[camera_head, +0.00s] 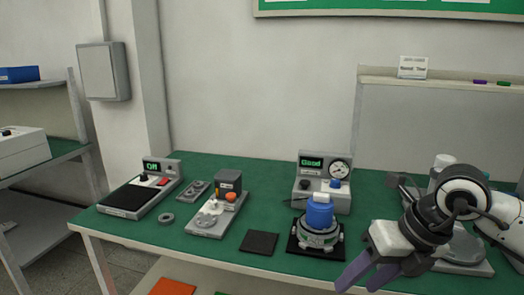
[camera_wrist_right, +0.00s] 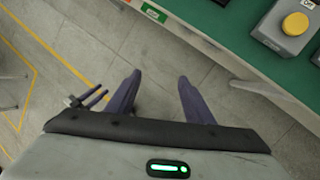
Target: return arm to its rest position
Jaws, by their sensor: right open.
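My right gripper (camera_head: 367,277) is at the lower right of the head view, over the front part of the green table (camera_head: 215,256). Its purple fingers point down and left and are apart with nothing between them. In the right wrist view the open fingers (camera_wrist_right: 157,97) hang over bare grey floor beside the table edge. My right arm comes in from the right side of the head view. My left gripper does not show.
A blue-topped hub motor (camera_head: 320,213) on a black mat stands left of my right gripper. A tester reading "Good" (camera_head: 311,180) is behind it. A scale-like device (camera_head: 141,190) and a small press (camera_head: 218,209) stand left. A black pad (camera_head: 259,243) lies between.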

